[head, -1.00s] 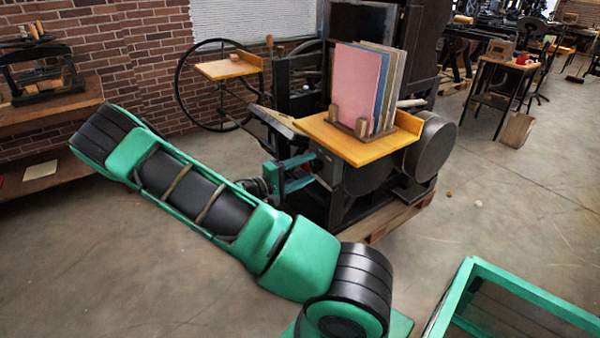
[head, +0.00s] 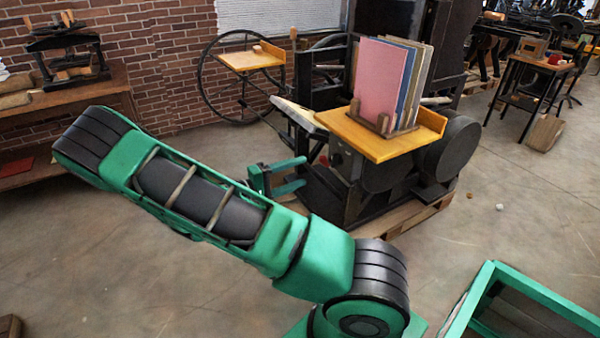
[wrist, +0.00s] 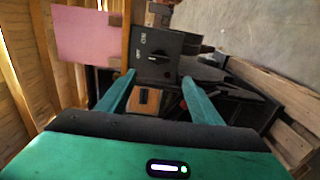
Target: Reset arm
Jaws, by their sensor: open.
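My gripper (head: 296,174) shows in the head view just left of the black press (head: 395,165), beyond my green arm. In the wrist view my gripper (wrist: 157,95) has its two green fingers spread apart with nothing between them. Ahead of the fingers is a dark control box (wrist: 160,55) with a black knob and small white lettering. The fingers look apart from the box. The same box (head: 346,160) sits under the press's yellow shelf in the head view, partly shaded.
Pink, blue and tan boards (head: 380,80) stand in a holder on the yellow shelf (head: 372,142). The press stands on a wooden pallet (head: 425,212). A green frame (head: 478,295) is at lower right. A small press (head: 68,55) stands on a wooden bench at left. Open floor lies between.

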